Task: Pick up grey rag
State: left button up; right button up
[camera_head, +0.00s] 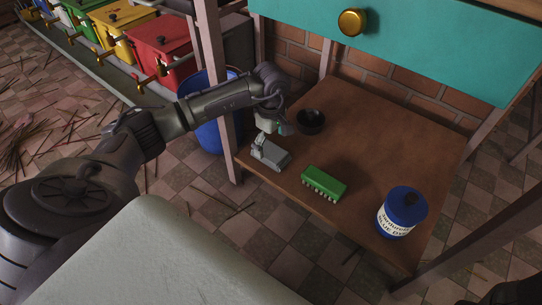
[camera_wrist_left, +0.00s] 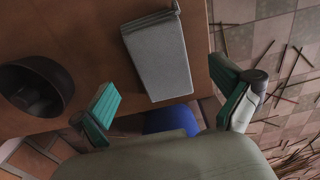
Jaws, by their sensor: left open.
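The grey rag (camera_head: 277,158), a folded flat block, lies on the left edge of the brown wooden shelf. In the left wrist view the grey rag (camera_wrist_left: 157,57) shows ahead of and between my two teal-padded fingers. My left gripper (camera_head: 271,138) is open at the rag, partly covering it in the head view. In the left wrist view the open left gripper (camera_wrist_left: 170,100) holds nothing between its pads. I cannot tell whether a finger touches the rag.
A dark bowl (camera_head: 310,121) stands close behind my left gripper. A green brush (camera_head: 324,183) and a blue dye jar (camera_head: 402,212) are to the right on the shelf. A blue bucket (camera_head: 207,135) and a post stand at the left; a teal drawer (camera_head: 420,40) overhangs.

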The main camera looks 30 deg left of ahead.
aim_at(271, 150)
pick_arm(q)
notch_tip(271, 150, down, 4)
jog(key=b, duration=0.2)
jog(key=shift+r+b, duration=0.1)
jog(key=shift+b, duration=0.2)
jog(key=shift+r, duration=0.1)
jog(key=c, duration=1.2)
jog(key=shift+c, duration=0.2)
jog(key=shift+r, duration=0.1)
